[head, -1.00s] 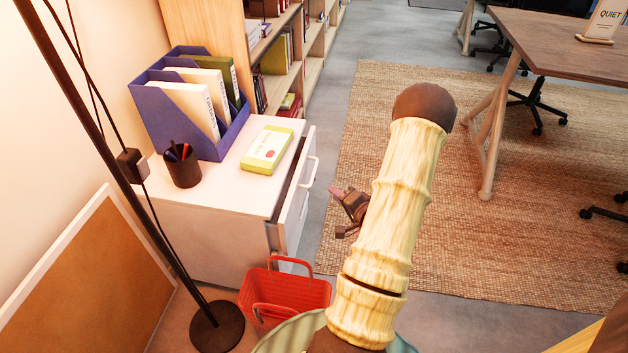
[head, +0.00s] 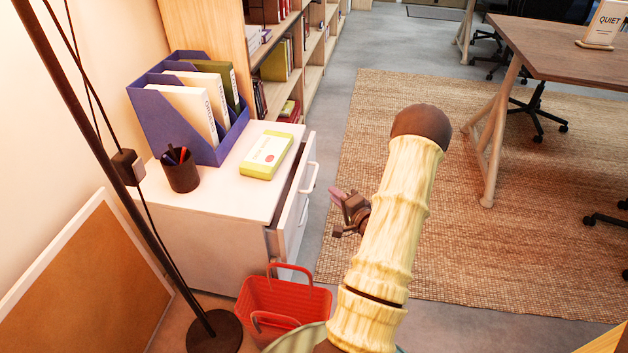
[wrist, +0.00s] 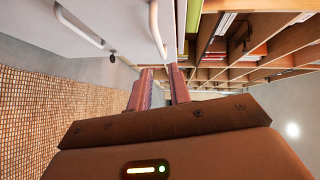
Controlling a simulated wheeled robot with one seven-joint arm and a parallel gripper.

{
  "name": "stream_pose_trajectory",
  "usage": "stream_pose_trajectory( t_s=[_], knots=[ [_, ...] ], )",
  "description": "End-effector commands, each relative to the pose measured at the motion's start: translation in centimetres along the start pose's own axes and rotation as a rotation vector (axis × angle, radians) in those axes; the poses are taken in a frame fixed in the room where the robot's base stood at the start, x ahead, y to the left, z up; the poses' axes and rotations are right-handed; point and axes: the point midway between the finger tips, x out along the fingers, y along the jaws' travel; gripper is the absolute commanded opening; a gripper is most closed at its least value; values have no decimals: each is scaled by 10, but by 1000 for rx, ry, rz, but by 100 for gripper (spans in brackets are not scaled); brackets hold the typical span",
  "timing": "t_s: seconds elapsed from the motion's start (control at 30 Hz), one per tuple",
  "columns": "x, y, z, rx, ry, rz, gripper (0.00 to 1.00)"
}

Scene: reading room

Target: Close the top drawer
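The white cabinet (head: 205,235) stands against the left wall. Its top drawer (head: 296,192) is partly open, with a dark gap between its front and the cabinet top. The drawer's pale bar handle (head: 311,178) faces right. My gripper (head: 340,194) is just right of the drawer front, apart from it and empty. In the wrist view, the two reddish fingers of my gripper (wrist: 160,72) stand apart with a narrow gap. Ahead of them are the white drawer fronts with two bar handles, one near the fingertips (wrist: 157,30) and one farther left (wrist: 79,24).
A yellow-green box (head: 266,156), a blue file holder (head: 185,110) and a pen cup (head: 182,172) stand on the cabinet. A red basket (head: 283,303) is on the floor by the cabinet's near corner. A lamp pole (head: 115,145) rises at left. The rug (head: 470,250) is open to the right.

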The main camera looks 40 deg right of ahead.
Motion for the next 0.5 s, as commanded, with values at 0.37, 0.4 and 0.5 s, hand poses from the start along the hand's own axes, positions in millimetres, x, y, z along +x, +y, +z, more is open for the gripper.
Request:
stream_pose_trajectory(
  t_s=[0.37,0.4,0.5],
  knots=[
    [69,2,1,-3,-3,-2,20],
    [76,2,1,-2,-2,-2,20],
    [93,2,1,-3,-2,-2,20]
  ],
)
